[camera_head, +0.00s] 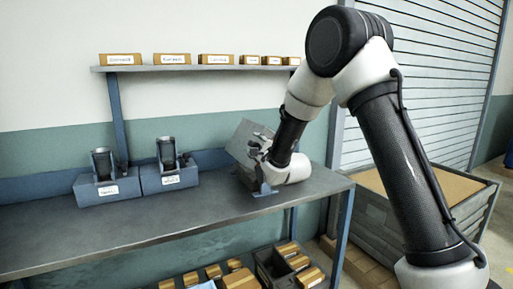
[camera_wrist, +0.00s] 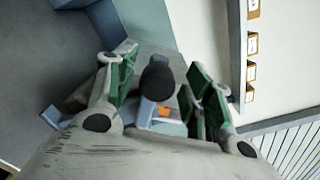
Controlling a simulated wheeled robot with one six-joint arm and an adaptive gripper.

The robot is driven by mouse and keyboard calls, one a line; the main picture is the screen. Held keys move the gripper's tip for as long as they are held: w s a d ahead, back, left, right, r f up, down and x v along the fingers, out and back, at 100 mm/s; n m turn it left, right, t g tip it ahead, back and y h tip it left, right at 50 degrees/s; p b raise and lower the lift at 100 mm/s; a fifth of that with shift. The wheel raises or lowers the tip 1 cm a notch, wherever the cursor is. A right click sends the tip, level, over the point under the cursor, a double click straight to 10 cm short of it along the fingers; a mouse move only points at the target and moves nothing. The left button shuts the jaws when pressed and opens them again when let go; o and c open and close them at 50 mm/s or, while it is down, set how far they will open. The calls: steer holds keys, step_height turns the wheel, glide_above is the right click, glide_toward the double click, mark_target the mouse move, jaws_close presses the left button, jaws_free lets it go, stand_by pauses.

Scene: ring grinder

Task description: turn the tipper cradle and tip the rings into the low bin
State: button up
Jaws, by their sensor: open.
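The tipper cradle (camera_head: 243,137) is a grey tilted box-like tray on a small blue base (camera_head: 265,192) near the right end of the bench. My gripper (camera_head: 258,146) is at its right side and covers part of it. In the wrist view my gripper (camera_wrist: 160,68) is open, with green pads on both sides of a dark rounded knob (camera_wrist: 157,80). Gaps show between the knob and the pads. A small orange patch (camera_wrist: 162,110) shows below the knob. No rings can be made out. I cannot tell which container is the low bin.
Two blue stations (camera_head: 107,187) with dark holders stand on the bench (camera_head: 160,222) at left. A shelf (camera_head: 190,69) with several small boxes hangs above. A large grey container (camera_head: 375,208) stands right of the bench. Several boxes and dark crates (camera_head: 270,262) sit under the bench.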

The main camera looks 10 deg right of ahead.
steer(key=v, duration=1.2)
stand_by(1.5)
